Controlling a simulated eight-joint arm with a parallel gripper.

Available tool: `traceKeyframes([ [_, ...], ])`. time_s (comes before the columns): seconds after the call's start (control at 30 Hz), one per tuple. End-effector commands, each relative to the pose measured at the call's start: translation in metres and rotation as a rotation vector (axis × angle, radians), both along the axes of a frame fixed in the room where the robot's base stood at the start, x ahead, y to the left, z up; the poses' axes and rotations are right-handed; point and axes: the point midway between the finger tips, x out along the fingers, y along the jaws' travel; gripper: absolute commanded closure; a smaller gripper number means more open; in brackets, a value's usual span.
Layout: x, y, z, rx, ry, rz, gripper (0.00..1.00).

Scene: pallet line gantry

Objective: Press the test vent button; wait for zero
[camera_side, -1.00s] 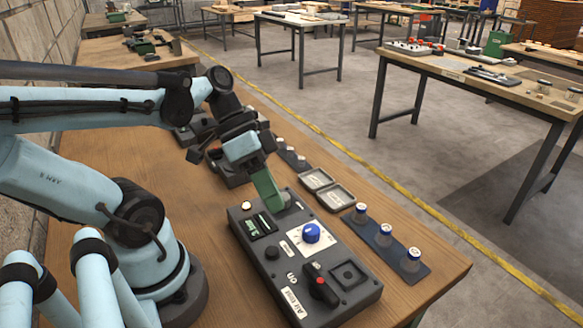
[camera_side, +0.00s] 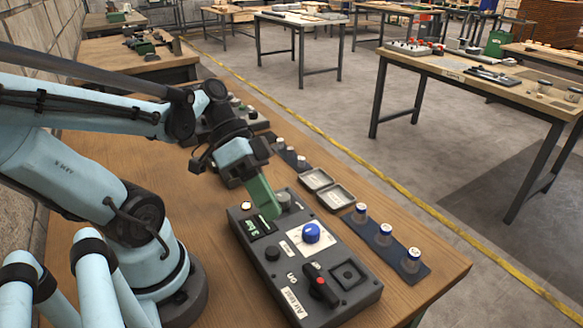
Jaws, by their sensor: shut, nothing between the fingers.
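A dark grey control box (camera_side: 313,268) lies on the wooden bench. A small display (camera_side: 256,228) with green characters, too small to read, is on its left part. A blue knob (camera_side: 311,233) sits on a white plate, and a black lever with a red top (camera_side: 319,288) stands nearer the front. A black round button (camera_side: 272,253) and a grey round knob (camera_side: 284,197) are also on the top; I cannot tell which control is the vent button. My gripper (camera_side: 271,214), with green fingers, is shut and empty. Its tip is just over the display's far edge, hiding part of it; contact is unclear.
A small lit button (camera_side: 246,206) sits at the box's far left corner. The bench front right is clear.

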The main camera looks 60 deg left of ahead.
Motion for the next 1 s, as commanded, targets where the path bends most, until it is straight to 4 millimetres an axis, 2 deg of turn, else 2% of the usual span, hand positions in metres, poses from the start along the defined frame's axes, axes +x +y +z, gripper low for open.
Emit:
traceKeyframes([
  [0.3, 0.000, 0.000, -0.030, 0.000, 0.000, 0.000, 1.00],
  [0.6, 0.001, 0.001, -0.052, 0.000, 0.000, 0.000, 1.00],
  [1.0, 0.000, 0.000, -0.063, 0.000, 0.000, 0.000, 1.00],
])
